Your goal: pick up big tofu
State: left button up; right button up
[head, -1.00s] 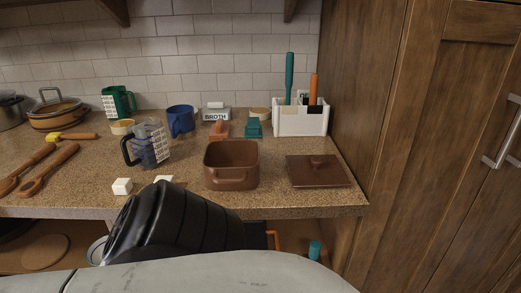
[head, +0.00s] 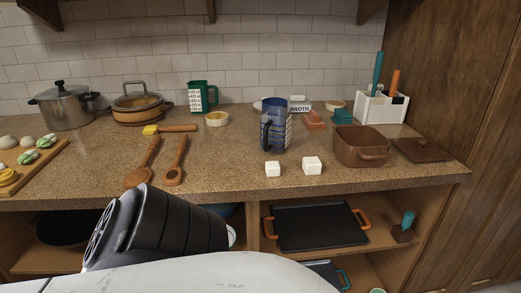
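Two white tofu cubes sit apart on the speckled counter near its front edge. The big tofu (head: 312,165) is the right one and looks slightly larger. The small tofu (head: 272,169) is just left of it. Both are in full view. A black link of my own arm shows at the lower left, in front of the counter edge. Neither gripper's fingers show in the head view.
Wooden spoons (head: 143,165) lie left. The counter (head: 225,165) between spoons and cubes is bare. Below, a shelf holds a black griddle (head: 318,228).

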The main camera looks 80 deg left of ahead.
aim_at(311, 165)
jog(key=k, duration=0.25)
jog(key=u, duration=1.1)
